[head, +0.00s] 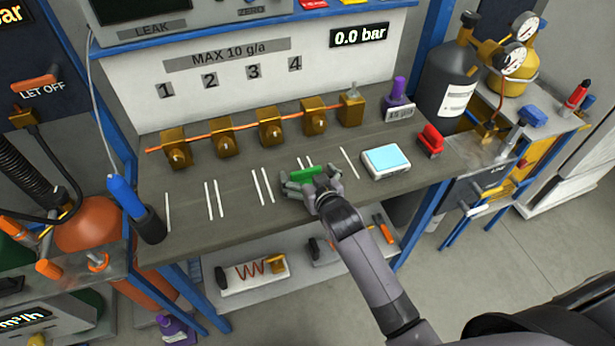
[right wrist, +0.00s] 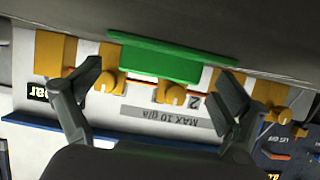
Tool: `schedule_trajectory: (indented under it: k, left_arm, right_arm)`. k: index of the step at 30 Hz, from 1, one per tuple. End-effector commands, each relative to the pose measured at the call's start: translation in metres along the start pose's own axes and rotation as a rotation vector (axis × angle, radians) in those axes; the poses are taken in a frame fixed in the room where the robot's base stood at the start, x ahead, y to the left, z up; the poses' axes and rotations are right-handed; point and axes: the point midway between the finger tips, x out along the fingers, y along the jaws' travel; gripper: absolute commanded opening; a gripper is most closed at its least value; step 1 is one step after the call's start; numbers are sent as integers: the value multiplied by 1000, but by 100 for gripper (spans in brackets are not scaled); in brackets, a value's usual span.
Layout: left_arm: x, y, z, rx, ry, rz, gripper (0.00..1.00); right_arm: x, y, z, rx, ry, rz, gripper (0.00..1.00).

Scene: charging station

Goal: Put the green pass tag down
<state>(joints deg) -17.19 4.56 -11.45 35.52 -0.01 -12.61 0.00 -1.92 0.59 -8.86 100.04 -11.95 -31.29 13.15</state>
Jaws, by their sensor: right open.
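The green pass tag (head: 305,172) is at the bench's front half, below the stamped number 4 and among the white marks. In the right wrist view the tag (right wrist: 155,58) is a flat green strip against the grey bench surface. My right gripper (head: 312,184) is low over the bench right at the tag. Its two fingers (right wrist: 160,82) are spread apart, one near each end of the tag, with nothing clamped between them. I cannot tell whether a fingertip still touches the tag. The gripper partly hides the bench around it. My left gripper is not in view.
A brass valve row (head: 270,132) on a copper pipe runs behind. A white device with a blue screen (head: 386,161), a red stapler-like item (head: 431,141) and a purple-topped stamp (head: 398,95) stand to the right. A blue-handled tool (head: 125,195) stands in a holder at the left edge.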

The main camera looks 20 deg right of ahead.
Motion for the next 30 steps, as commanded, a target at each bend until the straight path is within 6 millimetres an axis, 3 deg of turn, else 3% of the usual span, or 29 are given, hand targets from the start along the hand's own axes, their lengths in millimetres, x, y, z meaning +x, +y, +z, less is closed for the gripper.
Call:
schedule_trajectory:
  k: [8,27,30]
  left_arm:
    - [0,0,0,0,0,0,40]
    - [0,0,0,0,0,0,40]
    - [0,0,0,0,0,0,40]
  right_arm:
    - [2,0,0,0,0,0,93]
    - [2,0,0,0,1,0,50]
    - [2,0,0,0,1,0,48]
